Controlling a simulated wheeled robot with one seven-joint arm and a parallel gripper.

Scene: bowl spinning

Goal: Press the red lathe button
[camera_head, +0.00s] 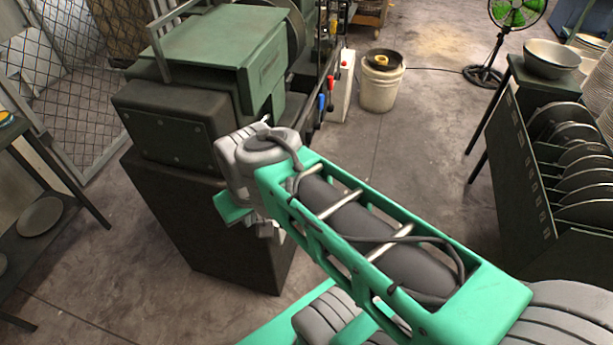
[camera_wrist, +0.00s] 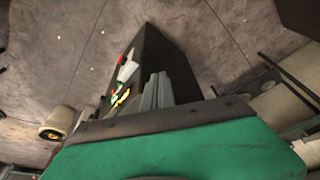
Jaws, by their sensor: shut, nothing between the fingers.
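The lathe (camera_head: 215,65) is a dark green machine on a dark base in the left half of the head view. Small red (camera_head: 330,83) and blue (camera_head: 321,103) parts stick out along its right side. I cannot tell which red part is the button. In the wrist view a small red spot (camera_wrist: 122,59) shows on the dark machine (camera_wrist: 165,50), beside white and yellow parts. My gripper shows in the wrist view as grey fingers (camera_wrist: 156,90) close together, with nothing visible between them. It is apart from the red spot. In the head view my wrist hides the gripper's fingertips.
A white bucket (camera_head: 380,88) stands on the floor behind the lathe. A green fan (camera_head: 513,14) stands at the back. A wire fence (camera_head: 65,85) is at left. The middle floor is clear.

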